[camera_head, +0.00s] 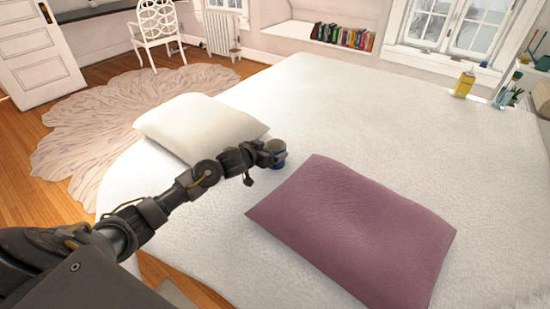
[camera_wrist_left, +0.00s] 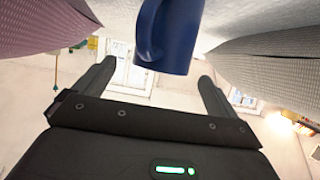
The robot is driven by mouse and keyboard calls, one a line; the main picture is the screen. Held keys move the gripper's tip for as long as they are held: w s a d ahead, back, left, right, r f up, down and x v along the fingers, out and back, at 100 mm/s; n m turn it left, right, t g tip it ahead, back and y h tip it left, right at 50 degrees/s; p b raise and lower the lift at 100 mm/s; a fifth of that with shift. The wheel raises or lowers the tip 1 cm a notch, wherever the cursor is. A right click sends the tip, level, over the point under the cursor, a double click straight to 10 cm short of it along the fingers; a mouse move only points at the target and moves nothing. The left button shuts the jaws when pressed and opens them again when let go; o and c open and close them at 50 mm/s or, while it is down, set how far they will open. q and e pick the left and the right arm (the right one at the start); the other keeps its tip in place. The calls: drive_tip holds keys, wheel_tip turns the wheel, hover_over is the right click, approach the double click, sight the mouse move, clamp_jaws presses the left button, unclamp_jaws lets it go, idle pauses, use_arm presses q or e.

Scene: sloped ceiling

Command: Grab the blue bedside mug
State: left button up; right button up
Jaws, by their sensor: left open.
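The blue mug (camera_head: 279,159) is on the white bed between the two pillows, partly hidden behind my left gripper in the head view. In the left wrist view the dark blue mug (camera_wrist_left: 178,40) hangs down from the top edge of the picture, with its handle towards the left. My left gripper (camera_head: 266,155) is at the mug. Its fingers (camera_wrist_left: 156,70) are spread apart, with the mug in front of and between the fingertips. I cannot tell whether a finger touches it. My right gripper is not in view.
A white pillow (camera_head: 200,126) lies left of the mug and a mauve pillow (camera_head: 355,230) lies right of it. The bed (camera_head: 340,100) is clear beyond them. A yellow bottle (camera_head: 464,84) stands at the far right, near the window.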

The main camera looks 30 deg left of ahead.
sight(281, 146)
use_arm(q)
drive_tip(key=x, duration=0.4)
drive_tip(key=shift+w+f, duration=0.2)
drive_tip(key=shift+f, duration=0.25)
drive_tip(key=c, duration=1.3)
drive_tip(key=shift+r, duration=0.1)
